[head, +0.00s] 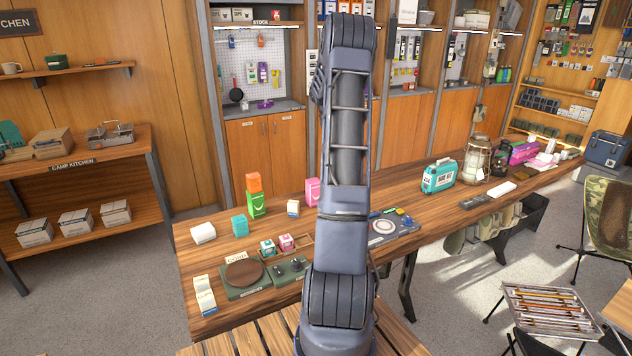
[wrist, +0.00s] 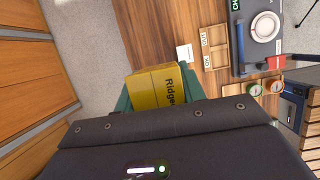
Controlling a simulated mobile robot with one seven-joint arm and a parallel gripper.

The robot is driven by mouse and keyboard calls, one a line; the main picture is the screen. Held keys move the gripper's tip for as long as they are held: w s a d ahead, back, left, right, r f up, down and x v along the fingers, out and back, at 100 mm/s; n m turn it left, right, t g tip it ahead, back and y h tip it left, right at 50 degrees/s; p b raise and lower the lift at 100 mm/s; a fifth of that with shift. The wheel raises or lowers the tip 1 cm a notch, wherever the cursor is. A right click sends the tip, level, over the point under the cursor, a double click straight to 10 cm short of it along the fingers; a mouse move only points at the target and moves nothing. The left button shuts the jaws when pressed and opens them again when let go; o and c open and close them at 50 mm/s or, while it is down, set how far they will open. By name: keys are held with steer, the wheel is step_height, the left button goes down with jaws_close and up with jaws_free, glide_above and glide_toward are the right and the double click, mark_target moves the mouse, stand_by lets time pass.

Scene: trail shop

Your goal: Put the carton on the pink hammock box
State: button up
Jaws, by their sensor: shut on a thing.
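In the wrist view a yellow carton (wrist: 155,92) with dark lettering that starts "Ridge" sits between the green fingers of my gripper (wrist: 158,84). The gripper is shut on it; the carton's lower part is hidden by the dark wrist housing. In the head view my arm hides the gripper and the carton. A pink box (head: 313,191), which looks like the pink hammock box, stands upright on the wooden table, just left of my arm. Whether my arm covers part of it I cannot tell.
An orange box (head: 253,182) stands on a green box (head: 256,205) at the table's left. A white box (head: 203,233), a teal box (head: 240,225) and a small white box (head: 293,208) stand nearby. A dark board with a white plate (head: 383,227) lies right of my arm.

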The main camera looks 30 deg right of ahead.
step_height(320, 180, up, 5)
glide_above(315, 180)
step_height(315, 180, down, 20)
steer(key=shift+s+f, duration=0.1)
stand_by(0.3)
steer(key=shift+f, duration=0.1)
steer(key=o, duration=1.1)
steer(key=shift+c, duration=0.2)
